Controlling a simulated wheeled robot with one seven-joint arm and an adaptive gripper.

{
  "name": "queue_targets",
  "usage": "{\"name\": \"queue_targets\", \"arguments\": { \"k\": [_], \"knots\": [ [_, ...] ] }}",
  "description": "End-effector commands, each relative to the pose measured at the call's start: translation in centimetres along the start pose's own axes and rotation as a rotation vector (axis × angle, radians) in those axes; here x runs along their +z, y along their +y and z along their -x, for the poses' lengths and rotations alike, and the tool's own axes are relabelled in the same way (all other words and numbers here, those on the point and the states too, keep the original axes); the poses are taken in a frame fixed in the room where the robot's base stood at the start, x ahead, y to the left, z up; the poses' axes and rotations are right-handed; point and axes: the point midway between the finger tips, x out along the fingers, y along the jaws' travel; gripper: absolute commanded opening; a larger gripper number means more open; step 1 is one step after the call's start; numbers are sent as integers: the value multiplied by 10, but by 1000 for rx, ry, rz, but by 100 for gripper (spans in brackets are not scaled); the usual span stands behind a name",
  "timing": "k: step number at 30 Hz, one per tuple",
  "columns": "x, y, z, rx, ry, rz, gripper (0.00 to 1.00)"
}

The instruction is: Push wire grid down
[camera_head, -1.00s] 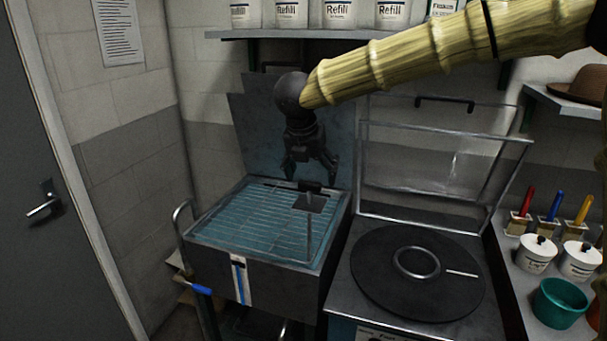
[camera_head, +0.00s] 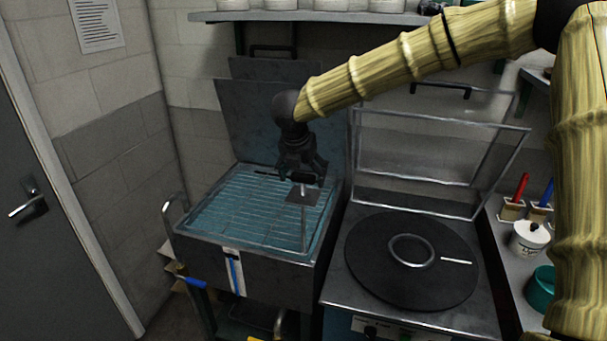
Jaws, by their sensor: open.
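The wire grid (camera_head: 235,215) lies in the square metal tub on the left, with blue-tinted water or lining around its bars. A small dark handle plate (camera_head: 303,197) with a thin upright rod stands at the grid's right side. My gripper (camera_head: 301,180) is open, pointing down, right above and around the top of this handle. Whether the fingers touch the handle I cannot tell, since the dark fingers and handle overlap. The tub's open lid (camera_head: 262,130) stands upright behind the gripper.
A press with a black round plate (camera_head: 372,262) and raised clear-framed lid (camera_head: 440,160) stands to the right. A white pot (camera_head: 529,239) and brushes sit on the right-hand shelf. A grey door (camera_head: 40,250) is at the left.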

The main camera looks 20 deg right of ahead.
Motion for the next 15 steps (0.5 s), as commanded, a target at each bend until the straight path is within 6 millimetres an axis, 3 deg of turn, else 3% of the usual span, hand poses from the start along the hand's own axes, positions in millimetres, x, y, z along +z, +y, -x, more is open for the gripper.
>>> {"name": "queue_targets", "arguments": {
  "k": [6, 15],
  "knots": [
    [0, 0, -13, 0, 0, 0, 82],
    [0, 0, -15, 0, 0, 0, 82]
  ]
}}
